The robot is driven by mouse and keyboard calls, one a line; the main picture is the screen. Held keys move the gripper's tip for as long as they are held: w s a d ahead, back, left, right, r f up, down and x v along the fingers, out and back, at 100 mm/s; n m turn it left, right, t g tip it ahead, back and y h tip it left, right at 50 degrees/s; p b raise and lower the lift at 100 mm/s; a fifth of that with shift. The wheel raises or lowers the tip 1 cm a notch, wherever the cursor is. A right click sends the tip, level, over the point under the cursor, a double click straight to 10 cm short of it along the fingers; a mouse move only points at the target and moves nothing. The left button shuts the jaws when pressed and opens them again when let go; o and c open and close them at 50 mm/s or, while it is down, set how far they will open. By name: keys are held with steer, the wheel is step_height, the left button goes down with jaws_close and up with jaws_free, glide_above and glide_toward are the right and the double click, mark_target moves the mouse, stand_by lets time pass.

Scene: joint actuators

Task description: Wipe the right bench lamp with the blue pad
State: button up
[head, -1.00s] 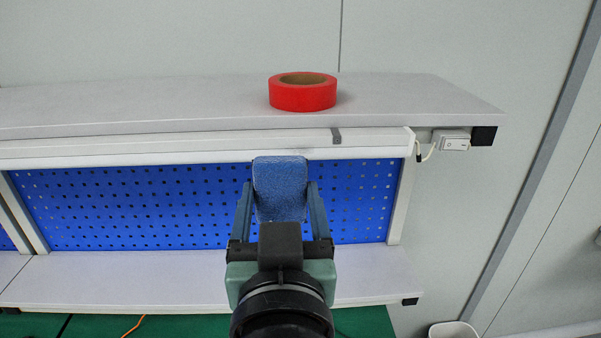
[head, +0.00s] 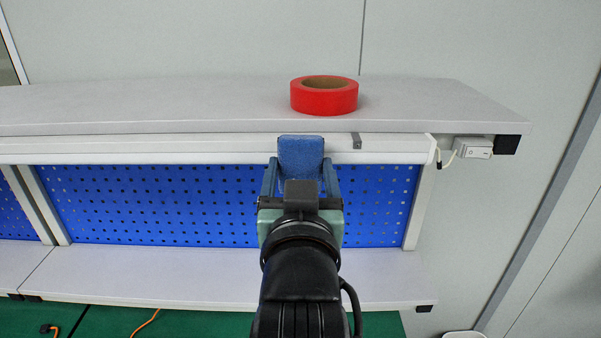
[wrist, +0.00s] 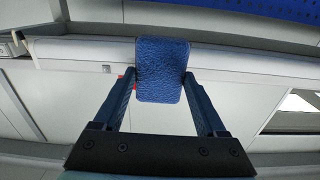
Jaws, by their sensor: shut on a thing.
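The right bench lamp (head: 210,147) is a long white bar under the front of the grey upper shelf; it also shows as a pale bar in the wrist view (wrist: 80,52). My gripper (head: 301,170) is shut on the blue pad (head: 301,153), which sticks up between the fingers. In the head view the pad overlaps the lamp's front, left of a small grey mark (head: 356,141). In the wrist view the pad (wrist: 162,68) crosses the bar. I cannot tell for certain whether they touch; the pad hides that part of the lamp.
A red tape roll (head: 324,98) lies on the upper shelf (head: 180,106), above the pad. A white switch box (head: 473,148) with a cable is at the lamp's right end. A blue pegboard (head: 150,205) stands behind my gripper, above a lower shelf (head: 160,278).

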mark_target(327, 151)
steer(key=shift+w, duration=1)
stand_by(0.4)
steer(key=shift+d, duration=2.05)
steer(key=shift+a, duration=0.1)
steer(key=shift+a+p, duration=0.3)
steer(key=shift+a, duration=1.7)
steer(key=shift+s, duration=0.1)
steer(key=shift+s+a+f, duration=0.1)
steer(key=shift+s, duration=0.4)
steer(key=s, duration=0.3)
steer(key=shift+s, duration=0.7)
